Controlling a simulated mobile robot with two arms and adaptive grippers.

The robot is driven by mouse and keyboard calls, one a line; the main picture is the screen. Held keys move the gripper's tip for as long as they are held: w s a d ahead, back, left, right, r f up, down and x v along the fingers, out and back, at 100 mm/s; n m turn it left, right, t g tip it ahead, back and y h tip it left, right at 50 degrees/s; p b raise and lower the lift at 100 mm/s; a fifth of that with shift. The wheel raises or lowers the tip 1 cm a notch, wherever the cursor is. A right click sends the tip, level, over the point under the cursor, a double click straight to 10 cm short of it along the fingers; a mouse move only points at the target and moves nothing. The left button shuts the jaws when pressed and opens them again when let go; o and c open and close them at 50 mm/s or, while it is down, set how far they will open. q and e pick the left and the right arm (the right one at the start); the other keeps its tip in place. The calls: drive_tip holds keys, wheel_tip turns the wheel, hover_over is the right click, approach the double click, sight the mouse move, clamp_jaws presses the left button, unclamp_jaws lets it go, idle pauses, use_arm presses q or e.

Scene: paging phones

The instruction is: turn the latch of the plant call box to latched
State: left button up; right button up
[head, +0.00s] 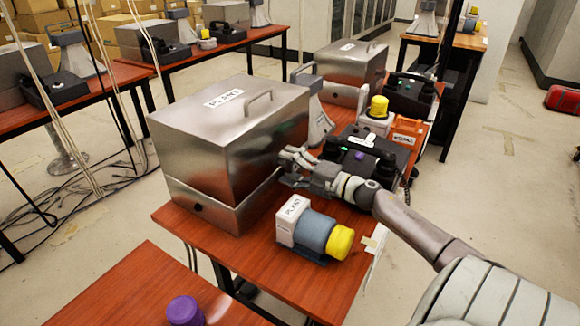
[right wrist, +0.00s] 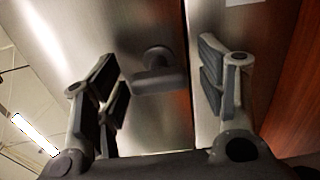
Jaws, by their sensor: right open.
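The plant call box (head: 232,135) is a brushed-metal box with a lid handle and a "PLANT" label, standing on the near red-brown table. My right gripper (head: 287,168) is at the box's right side, fingers open and pointing at it. In the right wrist view, a grey latch (right wrist: 160,80) with a round stem and short bar sits on the metal face between the open fingers, apart from both. Its bar lies across the picture, its right end near the box's seam. The gripper hides the latch in the head view. My left gripper is out of view.
A grey motor-like unit with a yellow cap and "PLANT" label (head: 315,232) stands in front of my right gripper. A black phone (head: 358,155) is behind the wrist. Another metal box (head: 350,65) stands farther back. A purple cap (head: 185,311) is on the nearest table.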

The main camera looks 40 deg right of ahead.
drive_tip(key=v, duration=1.2)
idle(0.5)
